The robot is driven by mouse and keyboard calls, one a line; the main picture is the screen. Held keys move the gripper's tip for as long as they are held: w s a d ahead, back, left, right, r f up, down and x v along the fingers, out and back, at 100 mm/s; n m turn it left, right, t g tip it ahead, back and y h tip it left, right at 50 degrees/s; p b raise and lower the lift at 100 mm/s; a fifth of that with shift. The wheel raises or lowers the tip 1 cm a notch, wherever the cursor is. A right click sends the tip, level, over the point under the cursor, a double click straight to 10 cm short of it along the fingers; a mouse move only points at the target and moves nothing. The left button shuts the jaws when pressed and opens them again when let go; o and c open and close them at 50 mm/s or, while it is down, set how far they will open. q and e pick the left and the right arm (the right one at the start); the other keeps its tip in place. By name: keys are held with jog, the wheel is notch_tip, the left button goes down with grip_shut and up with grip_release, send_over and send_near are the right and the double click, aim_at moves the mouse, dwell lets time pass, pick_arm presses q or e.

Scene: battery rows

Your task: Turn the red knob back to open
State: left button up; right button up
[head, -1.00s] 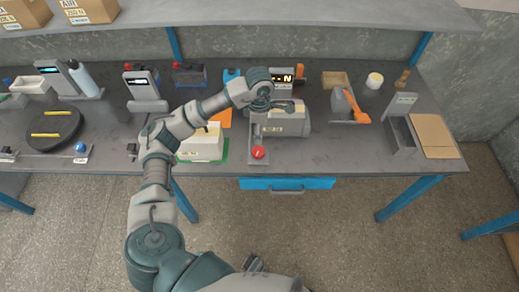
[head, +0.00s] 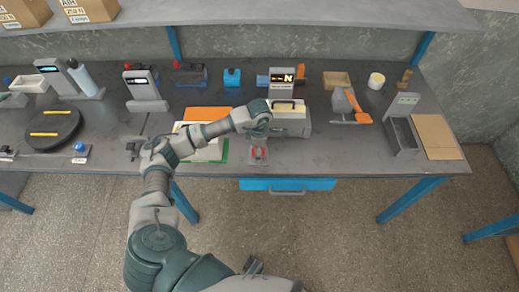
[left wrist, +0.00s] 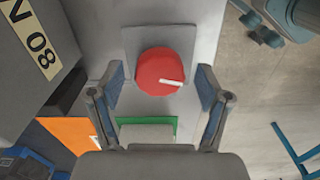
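The red knob (head: 258,153) is on a grey plate at the front left of the grey box-shaped machine (head: 292,124). In the left wrist view the round knob (left wrist: 160,72) has a white mark pointing right and slightly down. My left gripper (left wrist: 160,80) is open, pointing down, with one finger on each side of the knob and a visible gap on both sides. In the head view the left gripper (head: 257,148) partly covers the knob. A dark pronged part at the bottom edge of the head view may be my right gripper; its state is unclear.
A display (head: 282,82) showing "N" stands behind the machine. A green-edged mat with a white block and an orange sheet (head: 207,113) lie left of the knob. An orange-handled tool (head: 357,107) lies to the right. A blue drawer (head: 287,184) is under the table edge.

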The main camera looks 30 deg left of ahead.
pick_arm(q)
jog(key=shift+a, duration=0.1)
jog(key=c, duration=1)
jog(key=shift+o, duration=0.2)
jog(key=shift+n, duration=0.4)
jog(key=shift+n+p, duration=0.3)
jog(key=shift+n, duration=1)
pick_arm(e)
jog(key=shift+s+d+f, duration=0.1)
jog(key=shift+s+f, duration=0.15)
jog(key=shift+f, duration=0.3)
jog(key=shift+s+f, duration=0.2)
jog(key=shift+f, duration=0.35)
pick_arm(q)
jog(key=o, duration=0.9)
jog(key=shift+o, duration=1.3)
jog(key=shift+a, duration=0.15)
